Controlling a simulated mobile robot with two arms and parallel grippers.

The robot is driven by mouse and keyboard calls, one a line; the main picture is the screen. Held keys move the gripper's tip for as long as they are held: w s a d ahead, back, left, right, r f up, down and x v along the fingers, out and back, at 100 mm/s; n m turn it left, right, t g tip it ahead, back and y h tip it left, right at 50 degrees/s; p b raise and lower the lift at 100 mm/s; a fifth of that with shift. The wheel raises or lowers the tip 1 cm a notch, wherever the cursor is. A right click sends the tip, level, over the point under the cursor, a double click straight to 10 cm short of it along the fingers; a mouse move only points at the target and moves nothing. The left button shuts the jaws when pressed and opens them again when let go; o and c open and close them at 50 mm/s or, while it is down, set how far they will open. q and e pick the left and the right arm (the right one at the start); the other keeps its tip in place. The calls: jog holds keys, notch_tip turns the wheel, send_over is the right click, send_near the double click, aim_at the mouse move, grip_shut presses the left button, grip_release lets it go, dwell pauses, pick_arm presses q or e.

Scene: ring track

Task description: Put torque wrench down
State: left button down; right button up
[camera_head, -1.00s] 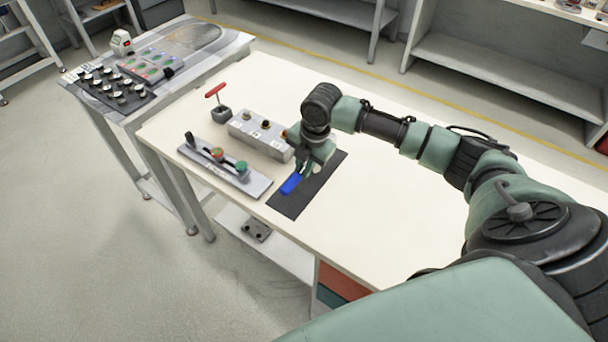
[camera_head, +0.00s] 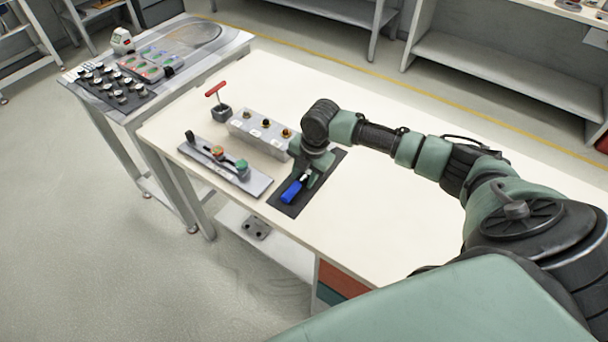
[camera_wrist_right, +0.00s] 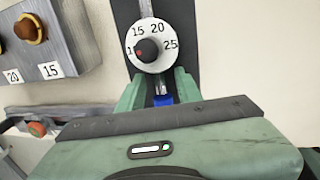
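The torque wrench has a blue handle (camera_head: 292,190) and lies on the dark mat (camera_head: 286,207) near the front edge of the white table. In the right wrist view its white dial (camera_wrist_right: 151,46), marked 15, 20 and 25, shows ahead of the fingers, with a bit of blue handle below. My right gripper (camera_head: 311,176) is low over the mat at the wrench. In the right wrist view its green fingers (camera_wrist_right: 160,88) stand on either side of the shaft and look spread, with a gap visible. The fingertips' contact is partly hidden. My left gripper is out of view.
A grey block (camera_head: 259,138) with brass-coloured fittings and number labels stands just left of the gripper. A grey plate fixture (camera_head: 222,170) with red and green knobs lies in front of it. A red-handled tool (camera_head: 219,104) stands behind. The table right of the mat is clear.

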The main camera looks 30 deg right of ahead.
jog(key=shift+r, duration=0.15)
notch_tip(320, 180, up, 12)
jog(key=s, duration=0.2)
jog(key=shift+d+b, duration=0.4)
jog(key=shift+d, duration=0.05)
